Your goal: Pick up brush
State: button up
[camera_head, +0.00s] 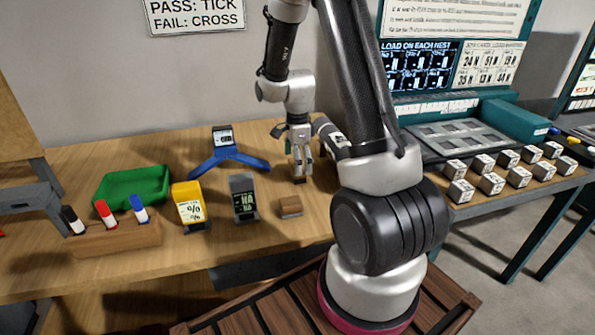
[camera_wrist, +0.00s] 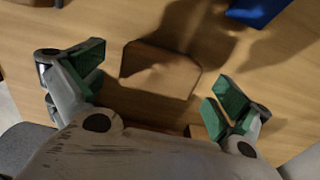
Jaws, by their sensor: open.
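A small brown wooden block with a darker lower part, which looks like the brush (camera_head: 290,207), lies on the wooden table. In the wrist view a brown block (camera_wrist: 160,70), probably the same one, lies beyond and between the spread fingertips. My gripper (camera_head: 300,172) points down above the table, a little behind the block in the head view. In the wrist view my gripper (camera_wrist: 162,88) is open, its green-padded fingers apart and empty. A small brown piece (camera_wrist: 198,132) shows partly hidden near the right finger; I cannot tell what it is.
A blue stand (camera_head: 228,160) stands left of the gripper. A dark grey device (camera_head: 243,198) and a yellow device (camera_head: 188,203) stand left of the block. Farther left are a green tray (camera_head: 132,187) and a marker holder (camera_head: 130,239). Labelled cubes (camera_head: 490,183) stand at the right.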

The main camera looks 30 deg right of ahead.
jog(key=shift+f, duration=0.75)
jog(key=c, duration=1.1)
jog(key=shift+r, duration=0.1)
notch_tip(320, 180, up, 10)
jog(key=shift+f, duration=0.1)
